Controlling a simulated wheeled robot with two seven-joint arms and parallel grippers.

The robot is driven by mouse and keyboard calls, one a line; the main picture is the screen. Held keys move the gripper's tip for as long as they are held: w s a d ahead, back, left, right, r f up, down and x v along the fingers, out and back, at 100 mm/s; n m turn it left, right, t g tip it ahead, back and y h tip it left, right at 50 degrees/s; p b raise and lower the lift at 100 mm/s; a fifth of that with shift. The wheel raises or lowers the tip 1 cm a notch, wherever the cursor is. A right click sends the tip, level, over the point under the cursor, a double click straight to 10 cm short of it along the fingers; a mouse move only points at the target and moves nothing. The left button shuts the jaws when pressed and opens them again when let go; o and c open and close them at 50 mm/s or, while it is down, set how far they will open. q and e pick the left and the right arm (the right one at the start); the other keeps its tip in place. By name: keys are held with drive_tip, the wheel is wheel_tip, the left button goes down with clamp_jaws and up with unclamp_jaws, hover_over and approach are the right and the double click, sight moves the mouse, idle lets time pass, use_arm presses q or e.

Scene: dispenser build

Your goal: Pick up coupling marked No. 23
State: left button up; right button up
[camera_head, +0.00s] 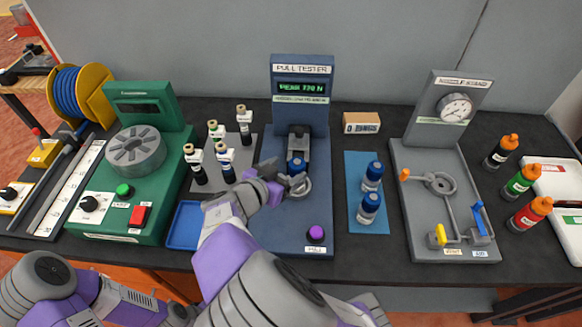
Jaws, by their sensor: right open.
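Several couplings are in view, and no number is readable on any. Two more blue couplings, a far one (373,176) and a near one (368,208), stand upright on the blue mat (359,162). My right gripper (283,173) is open around or just in front of the coupling in the tester; I cannot tell whether it touches it. Its arm comes up from the bottom and hides part of the tester's base. My left gripper is not in view; only my left arm shows at lower left.
Several black-and-white fittings (226,162) stand on a grey mat. An empty blue tray (184,225) lies in front. A green machine (127,205) stands left. A gauge stand (445,170) and coloured bottles (522,180) stand right. A labelled box (361,123) sits behind the blue mat.

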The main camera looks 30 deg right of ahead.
sight(300, 164)
drive_tip(key=x, duration=0.2)
drive_tip(key=b+x, duration=0.1)
drive_tip(key=x, duration=0.2)
drive_tip(key=shift+s+d+f+b, duration=0.15)
drive_tip(key=shift+s+d+b, duration=0.15)
drive_tip(key=shift+d, duration=0.2)
drive_tip(key=shift+w+d, duration=0.2)
drive_tip(key=shift+w, duration=0.05)
drive_tip(key=shift+c, duration=0.4)
